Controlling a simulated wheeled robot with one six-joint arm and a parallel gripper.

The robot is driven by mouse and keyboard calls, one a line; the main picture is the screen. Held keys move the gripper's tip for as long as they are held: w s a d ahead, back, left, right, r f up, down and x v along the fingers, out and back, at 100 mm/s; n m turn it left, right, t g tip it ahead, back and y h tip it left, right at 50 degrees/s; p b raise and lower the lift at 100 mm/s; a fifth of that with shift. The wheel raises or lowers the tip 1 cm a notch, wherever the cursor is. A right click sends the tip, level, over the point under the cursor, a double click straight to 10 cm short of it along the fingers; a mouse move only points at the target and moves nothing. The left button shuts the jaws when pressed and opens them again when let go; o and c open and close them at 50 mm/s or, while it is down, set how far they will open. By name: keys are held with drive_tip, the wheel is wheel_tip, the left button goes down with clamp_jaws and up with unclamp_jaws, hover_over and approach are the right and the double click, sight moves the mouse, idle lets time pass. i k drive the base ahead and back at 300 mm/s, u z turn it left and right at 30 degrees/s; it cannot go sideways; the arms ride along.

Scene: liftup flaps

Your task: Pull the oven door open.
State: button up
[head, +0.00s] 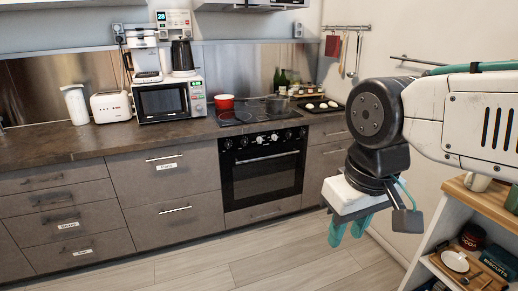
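The oven (264,172) is built into the grey counter, with a black glass door that looks shut. Its silver handle bar (267,158) runs across the top of the door, below a row of knobs. My gripper (347,238) hangs at the right, in front of the drawers beside the oven and nearer to me. Its two teal fingers point down and stand apart, with nothing seen between them. It is clear of the oven door and handle.
Drawers with bar handles (175,209) flank the oven. A microwave (168,100) is further left. An open shelf (470,225) stands at the right. The wooden floor (235,262) before the oven is clear.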

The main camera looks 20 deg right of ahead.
sight(254, 176)
drive_tip(key=i, duration=1.4)
drive_tip(key=z, duration=0.6)
